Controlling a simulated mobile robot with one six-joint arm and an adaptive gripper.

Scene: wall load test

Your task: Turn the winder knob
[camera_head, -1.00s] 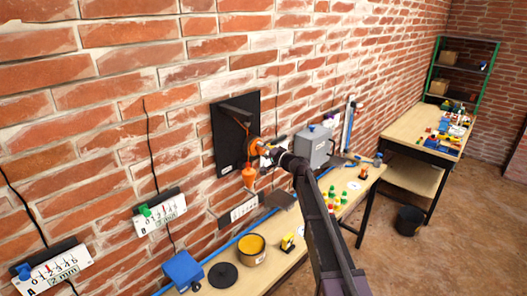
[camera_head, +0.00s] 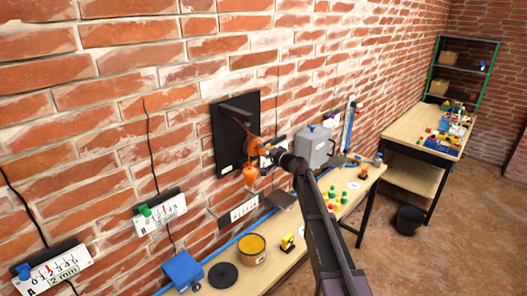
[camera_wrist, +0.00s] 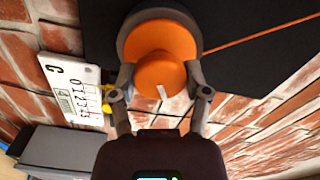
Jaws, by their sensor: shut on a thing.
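The winder knob is an orange disc (camera_wrist: 160,76) with a white mark, set in a dark round housing on the black wall panel (camera_head: 228,150). My gripper (camera_wrist: 160,90) is shut on the knob, one finger on each side of it in the wrist view. In the head view my gripper (camera_head: 268,148) is at the winder, and its fingers partly hide the knob. An orange weight (camera_head: 251,176) hangs beside it in front of the wall. An orange cord (camera_wrist: 262,34) runs from the winder across the panel in the wrist view.
A scale labelled C (camera_wrist: 72,88) is on the brick wall near the winder. A bin (camera_head: 409,219) stands on the floor.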

